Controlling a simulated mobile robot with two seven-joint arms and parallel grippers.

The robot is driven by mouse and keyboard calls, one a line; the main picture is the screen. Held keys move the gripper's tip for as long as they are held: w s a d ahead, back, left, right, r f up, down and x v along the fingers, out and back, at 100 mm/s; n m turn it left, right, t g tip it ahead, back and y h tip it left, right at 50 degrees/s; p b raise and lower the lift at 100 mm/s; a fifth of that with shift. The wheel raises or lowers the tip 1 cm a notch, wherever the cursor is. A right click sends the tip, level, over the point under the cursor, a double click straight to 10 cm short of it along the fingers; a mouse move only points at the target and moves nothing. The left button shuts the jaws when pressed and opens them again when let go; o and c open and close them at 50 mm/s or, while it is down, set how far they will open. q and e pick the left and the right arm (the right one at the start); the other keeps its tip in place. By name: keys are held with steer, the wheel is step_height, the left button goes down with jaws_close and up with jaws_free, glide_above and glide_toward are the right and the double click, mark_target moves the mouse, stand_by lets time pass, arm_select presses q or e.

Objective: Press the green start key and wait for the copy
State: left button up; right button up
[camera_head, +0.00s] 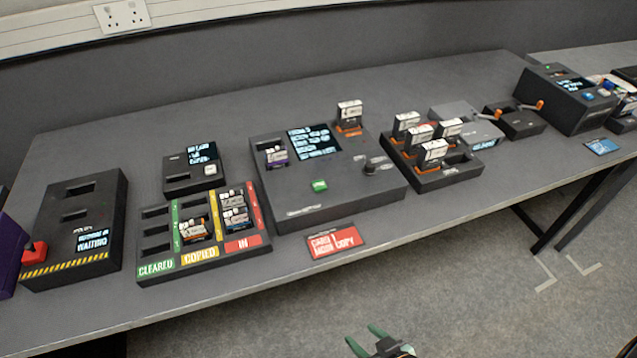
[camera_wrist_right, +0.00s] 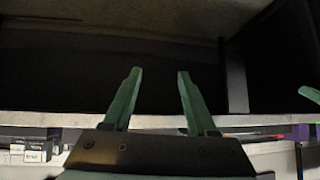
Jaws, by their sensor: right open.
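The green start key (camera_head: 319,185) sits on the sloped front of the dark copier unit (camera_head: 300,208), below its lit screen (camera_head: 313,141). A card with a purple band (camera_head: 277,156) stands in the slot left of the screen, and a card with an orange band (camera_head: 349,116) stands at the back right. My right gripper (camera_head: 363,334) is open and empty, low in front of the table and well apart from the key. Its two green fingers (camera_wrist_right: 159,72) show spread in the wrist view. A green tip at that view's right edge may belong to my left gripper (camera_wrist_right: 310,94).
A sorting tray (camera_head: 205,256) with several cards stands left of the copier, and a card rack (camera_head: 447,182) stands right. A red sign (camera_head: 337,241) lies in front of the copier. Floor in front is clear.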

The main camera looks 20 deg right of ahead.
jaws_close()
stand_by(1.4)
